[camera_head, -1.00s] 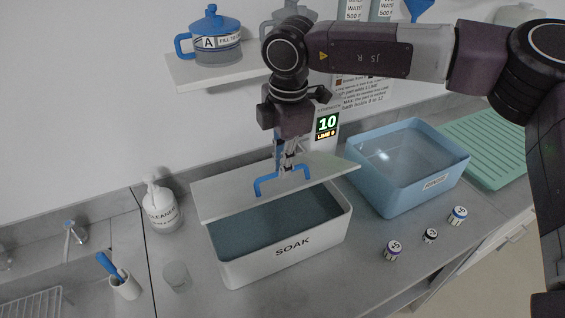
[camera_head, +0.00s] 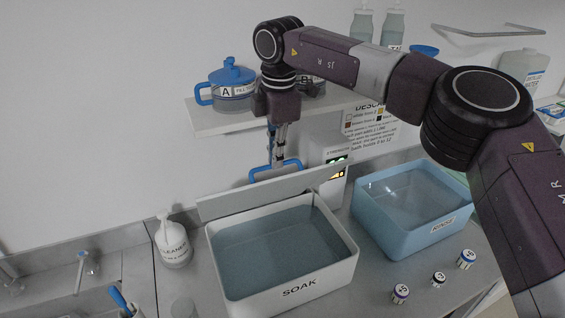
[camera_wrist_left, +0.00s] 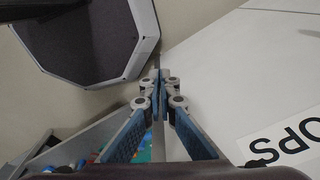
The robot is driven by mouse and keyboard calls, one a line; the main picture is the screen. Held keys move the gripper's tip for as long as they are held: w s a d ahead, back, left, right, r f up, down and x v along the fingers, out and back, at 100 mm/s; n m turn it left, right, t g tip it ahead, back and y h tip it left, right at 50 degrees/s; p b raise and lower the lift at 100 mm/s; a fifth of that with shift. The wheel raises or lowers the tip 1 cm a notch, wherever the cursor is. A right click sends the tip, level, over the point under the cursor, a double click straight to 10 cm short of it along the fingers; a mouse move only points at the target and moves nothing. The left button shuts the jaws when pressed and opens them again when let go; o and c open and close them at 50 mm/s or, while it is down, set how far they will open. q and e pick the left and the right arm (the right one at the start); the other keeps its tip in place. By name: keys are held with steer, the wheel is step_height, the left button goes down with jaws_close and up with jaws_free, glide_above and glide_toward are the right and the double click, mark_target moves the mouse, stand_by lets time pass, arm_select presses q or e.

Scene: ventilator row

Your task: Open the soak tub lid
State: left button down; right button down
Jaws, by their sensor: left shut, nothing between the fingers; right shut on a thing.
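The white soak tub (camera_head: 300,291), labelled SOAK, stands on the counter with blue-grey liquid inside. Its pale lid (camera_head: 262,193) stands tilted up steeply along the tub's back edge, so the top is uncovered. My right gripper (camera_head: 277,163) is shut on the lid's blue handle (camera_head: 262,171), above the back of the tub. My left gripper (camera_wrist_left: 160,78) shows only in the left wrist view, shut and empty, away from the tub.
The blue rinse tub (camera_head: 437,228) stands to the right. Several small labelled jars (camera_head: 400,293) sit in front of it. A cleaner bottle (camera_head: 172,244) stands left of the soak tub. A shelf (camera_head: 212,128) with a blue-lidded jug (camera_head: 232,84) is above.

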steer(key=shift+w+a+p, duration=0.25)
steer(key=shift+w+p, duration=0.1)
steer(key=shift+w, duration=0.2)
steer(key=shift+f, duration=0.1)
steer(key=c, duration=2.3)
jaws_free()
steer(key=shift+w, duration=0.1)
steer(key=shift+o, duration=1.3)
steer(key=shift+w+a+f, duration=0.15)
steer(key=shift+w, duration=0.15)
steer(key=shift+r, duration=0.25)
